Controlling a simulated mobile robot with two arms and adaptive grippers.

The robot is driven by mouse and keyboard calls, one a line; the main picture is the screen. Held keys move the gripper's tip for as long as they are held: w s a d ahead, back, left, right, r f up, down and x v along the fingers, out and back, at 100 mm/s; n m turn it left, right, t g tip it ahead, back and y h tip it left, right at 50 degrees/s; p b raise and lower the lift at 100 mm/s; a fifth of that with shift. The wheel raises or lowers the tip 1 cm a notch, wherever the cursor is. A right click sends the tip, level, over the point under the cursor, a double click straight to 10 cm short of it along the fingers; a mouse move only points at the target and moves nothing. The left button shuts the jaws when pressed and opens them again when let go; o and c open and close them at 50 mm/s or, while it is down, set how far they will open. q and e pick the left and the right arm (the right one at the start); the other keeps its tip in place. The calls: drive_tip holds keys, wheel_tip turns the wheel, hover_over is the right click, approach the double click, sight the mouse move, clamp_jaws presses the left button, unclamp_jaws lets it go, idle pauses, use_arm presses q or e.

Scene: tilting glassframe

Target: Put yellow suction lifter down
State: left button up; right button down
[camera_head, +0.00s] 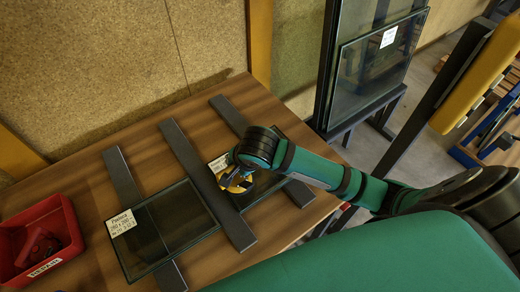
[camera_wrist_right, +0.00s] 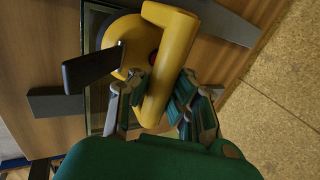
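The yellow suction lifter (camera_head: 236,184) is over the right glass pane on the wooden table, near its white label. In the right wrist view its yellow handle (camera_wrist_right: 168,65) runs between my right gripper's fingers (camera_wrist_right: 160,92), with its round yellow body behind it. My right gripper (camera_head: 232,174) appears closed on the handle, with a finger on each side. Whether the lifter's underside touches the glass cannot be told. My left gripper is not in view.
A labelled glass pane (camera_head: 171,230) lies across dark bars (camera_head: 188,157) on the table. A red bin (camera_head: 40,238) stands at the left. Framed glass (camera_head: 375,66) stands upright on a dark rack behind the table. Bare wood (camera_head: 88,187) shows around the bars.

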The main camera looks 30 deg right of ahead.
drive_tip(key=w+d+f+p, duration=0.1)
drive_tip(key=d, duration=0.2)
drive_tip(key=w+d+f, duration=0.1)
drive_tip(key=w+d, duration=0.1)
drive_tip(key=d, duration=0.1)
drive_tip(key=w+d+f+p, duration=0.1)
drive_tip(key=w+d, duration=0.1)
drive_tip(key=d, duration=0.1)
drive_tip(key=shift+d+f+p, duration=0.25)
drive_tip(key=shift+f+p, duration=0.1)
drive_tip(key=shift+f, duration=0.35)
drive_tip(key=c, duration=2)
unclamp_jaws()
drive_tip(key=shift+f, duration=0.1)
drive_tip(key=o, duration=0.6)
drive_tip(key=shift+c, duration=0.2)
